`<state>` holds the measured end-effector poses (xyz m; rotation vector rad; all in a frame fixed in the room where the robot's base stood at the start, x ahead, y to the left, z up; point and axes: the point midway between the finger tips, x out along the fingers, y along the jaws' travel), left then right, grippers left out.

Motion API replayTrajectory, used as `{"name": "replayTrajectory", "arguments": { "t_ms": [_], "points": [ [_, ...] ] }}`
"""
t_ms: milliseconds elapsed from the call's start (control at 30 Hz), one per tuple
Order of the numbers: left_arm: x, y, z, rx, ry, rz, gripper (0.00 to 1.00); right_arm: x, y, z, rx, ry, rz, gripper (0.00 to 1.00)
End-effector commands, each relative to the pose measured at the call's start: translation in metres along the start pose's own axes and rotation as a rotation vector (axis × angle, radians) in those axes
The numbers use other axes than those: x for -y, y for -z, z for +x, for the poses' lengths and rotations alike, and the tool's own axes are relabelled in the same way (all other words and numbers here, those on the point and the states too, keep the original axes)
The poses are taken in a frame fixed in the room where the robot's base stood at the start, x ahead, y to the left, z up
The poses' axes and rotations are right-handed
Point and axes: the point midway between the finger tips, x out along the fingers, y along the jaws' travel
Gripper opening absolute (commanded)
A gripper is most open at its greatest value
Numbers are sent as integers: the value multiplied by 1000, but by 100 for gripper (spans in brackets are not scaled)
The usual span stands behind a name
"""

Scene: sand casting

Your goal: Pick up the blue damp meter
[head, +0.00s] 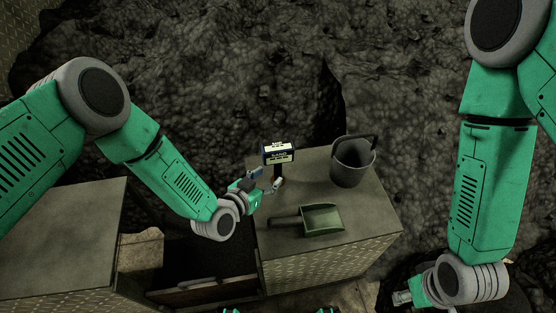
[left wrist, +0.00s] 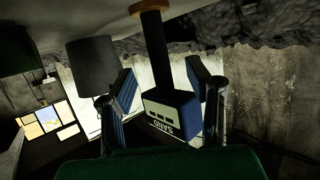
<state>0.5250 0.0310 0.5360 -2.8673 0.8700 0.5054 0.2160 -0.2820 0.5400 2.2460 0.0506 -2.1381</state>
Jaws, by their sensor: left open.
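The blue damp meter (head: 279,153) stands upright on the table, a dark blue box with a pale label on a black stem. In the left wrist view the meter (left wrist: 172,108) shows its blue head, with the label "SAND", and its black stem ending at a tan ring. My left gripper (head: 266,181) is beside the stem, below the head. In the left wrist view its open fingers (left wrist: 165,92) lie on either side of the meter, with visible gaps. My right gripper (head: 402,298) is low at the right, away from the meter, and its jaws are unclear.
A dark bucket (head: 352,163) with a raised handle stands on the table (head: 372,220) right of the meter. A green scoop (head: 320,219) lies in front of the meter. Another cabinet (head: 55,235) stands at the left. Dark sand (head: 230,70) fills the background.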

Motion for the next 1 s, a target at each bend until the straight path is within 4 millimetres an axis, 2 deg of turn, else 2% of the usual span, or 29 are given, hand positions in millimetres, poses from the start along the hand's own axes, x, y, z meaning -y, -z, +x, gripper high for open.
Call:
{"name": "replayTrajectory", "arguments": {
  "t_ms": [133,400,700,733,833,867,1000],
  "points": [
    [0,1,11,-1,0,-1,45,0,0,5,0,0,0,40],
    [-1,3,50,0,1,-1,45,0,-1,22,0,0,0,40],
    [-1,5,55,1,1,-1,45,0,-1,22,-1,0,0,40],
    [-1,5,55,1,1,-1,41,0,-1,22,-1,0,0,40],
    [-1,5,55,1,1,-1,6,0,-1,22,-1,0,0,40],
    [-1,5,55,1,1,-1,0,0,-1,22,-1,0,0,40],
    [-1,6,55,0,1,-1,0,0,-1,22,-1,0,0,40]
  ]
}}
